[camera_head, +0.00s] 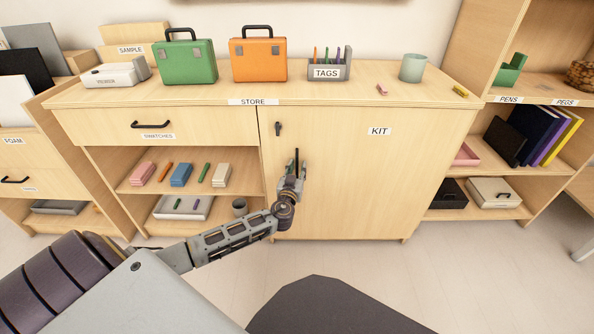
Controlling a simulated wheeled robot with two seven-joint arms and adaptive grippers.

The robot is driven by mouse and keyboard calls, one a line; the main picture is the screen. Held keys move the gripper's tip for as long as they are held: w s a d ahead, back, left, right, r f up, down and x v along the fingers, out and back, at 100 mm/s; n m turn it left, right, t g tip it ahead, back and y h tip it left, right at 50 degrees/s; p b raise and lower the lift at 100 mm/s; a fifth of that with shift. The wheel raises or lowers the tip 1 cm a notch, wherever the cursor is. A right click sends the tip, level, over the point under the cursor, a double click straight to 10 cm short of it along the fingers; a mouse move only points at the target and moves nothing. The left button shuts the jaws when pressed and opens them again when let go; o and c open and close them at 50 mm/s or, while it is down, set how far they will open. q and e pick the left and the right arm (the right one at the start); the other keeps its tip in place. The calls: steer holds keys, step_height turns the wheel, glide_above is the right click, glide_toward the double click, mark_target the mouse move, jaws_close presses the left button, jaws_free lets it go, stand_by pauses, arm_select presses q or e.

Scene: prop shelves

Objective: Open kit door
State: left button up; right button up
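The kit door (360,185) is the wide pale-wood front on the right half of the store cabinet, under the KIT label (379,132). It looks shut, level with the cabinet front. A small black handle (278,129) sits near its upper left edge. My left gripper (295,164) is in front of the door's left part, a little below and right of that handle and apart from it in the picture. Its fingers are small and seen from behind, so their opening is unclear. My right gripper is not in view.
The cabinet top (210,93) holds a green case (186,64), an orange case (258,62), a tag holder (329,70) and a cup (412,68). Open shelves with small items lie left of the door. A drawer (185,126) is above them. Floor in front is clear.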

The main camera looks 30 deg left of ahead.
arm_select(q)
steer(key=shift+c, duration=0.4)
jaws_close()
steer(key=shift+s+d, duration=0.1)
steer(key=shift+s, duration=0.05)
